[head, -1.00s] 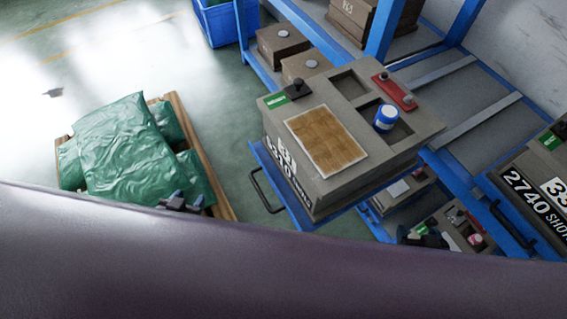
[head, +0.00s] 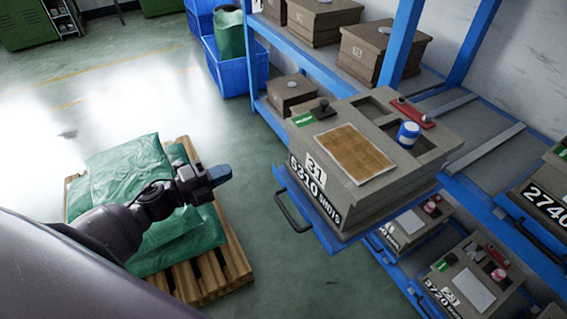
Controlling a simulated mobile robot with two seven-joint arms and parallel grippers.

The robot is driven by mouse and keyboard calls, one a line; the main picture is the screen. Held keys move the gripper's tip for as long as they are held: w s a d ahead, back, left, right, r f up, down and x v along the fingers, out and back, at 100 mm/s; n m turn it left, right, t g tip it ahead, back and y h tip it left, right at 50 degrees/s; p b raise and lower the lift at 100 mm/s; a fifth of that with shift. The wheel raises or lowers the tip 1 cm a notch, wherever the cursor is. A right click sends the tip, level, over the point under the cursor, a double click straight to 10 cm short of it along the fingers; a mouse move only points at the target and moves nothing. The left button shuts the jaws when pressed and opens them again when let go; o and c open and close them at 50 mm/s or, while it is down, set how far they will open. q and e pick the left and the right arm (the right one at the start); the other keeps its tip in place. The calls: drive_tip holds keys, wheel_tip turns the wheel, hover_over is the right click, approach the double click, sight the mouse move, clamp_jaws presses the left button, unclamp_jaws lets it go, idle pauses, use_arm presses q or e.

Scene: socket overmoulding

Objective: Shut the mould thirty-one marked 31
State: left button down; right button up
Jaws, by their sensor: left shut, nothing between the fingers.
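The mould marked 31 (head: 345,205) is a grey-brown block reading "5310 SHOTS" on its front. It sits on a blue pulled-out shelf (head: 308,215) with a black handle (head: 291,212). Its top carries a brown sheet (head: 356,153), a green label with a black knob (head: 322,108), open recesses, a red bar (head: 412,112) and a blue-and-white tub (head: 407,135). I cannot tell a separate lid. My left gripper (head: 222,174) is shut and empty, left of the mould and apart from it, in front of the green sacks. My right gripper is out of view.
Green sacks (head: 125,165) lie on a wooden pallet (head: 237,265) at left. A blue rack (head: 400,45) holds other moulds at the back, below and right, including one marked 2740 (head: 547,208). Blue crates (head: 235,68) stand behind. Floor is clear between pallet and rack.

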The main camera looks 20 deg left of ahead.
use_arm(q)
drive_tip(key=w+d+m, duration=0.1)
drive_tip(key=w+d, duration=0.8)
drive_tip(key=w, duration=0.2)
drive_tip(key=shift+d+h+p, duration=0.15)
drive_tip(key=shift+h+p, duration=0.2)
drive_tip(key=shift+h, duration=0.05)
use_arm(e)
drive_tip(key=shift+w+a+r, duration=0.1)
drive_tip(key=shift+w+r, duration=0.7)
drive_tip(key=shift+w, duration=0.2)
